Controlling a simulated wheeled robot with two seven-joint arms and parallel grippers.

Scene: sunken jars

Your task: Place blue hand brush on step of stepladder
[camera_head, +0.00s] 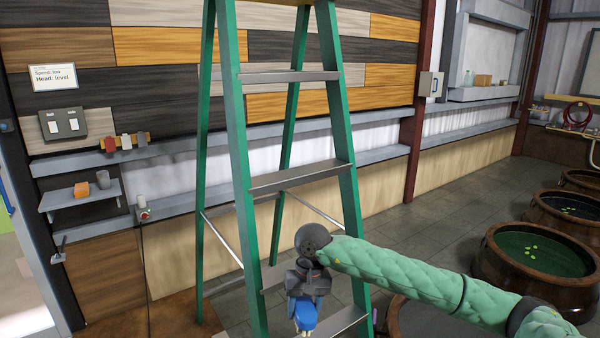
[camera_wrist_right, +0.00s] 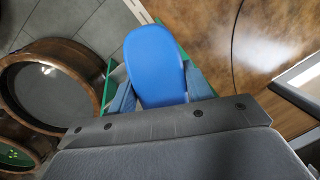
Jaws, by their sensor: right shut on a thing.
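The green stepladder (camera_head: 236,150) with grey steps stands in the middle of the head view. One step (camera_head: 300,177) is at mid-height, another (camera_head: 290,77) is higher, and a low step (camera_head: 341,321) is partly hidden by my arm. My right gripper (camera_head: 306,300) is in front of the ladder's lower part, shut on the blue hand brush (camera_head: 305,314). The brush hangs below the gripper with pale bristles at its lower end. In the right wrist view the blue brush (camera_wrist_right: 156,62) shows between the two fingers, with green ladder parts behind it. My left gripper is not in view.
Round brown tubs (camera_head: 487,262) with dark green contents stand at the right. A wall shelf (camera_head: 80,197) holds an orange block (camera_head: 81,189) and a grey cup (camera_head: 103,179). The grey floor between ladder and tubs is partly clear.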

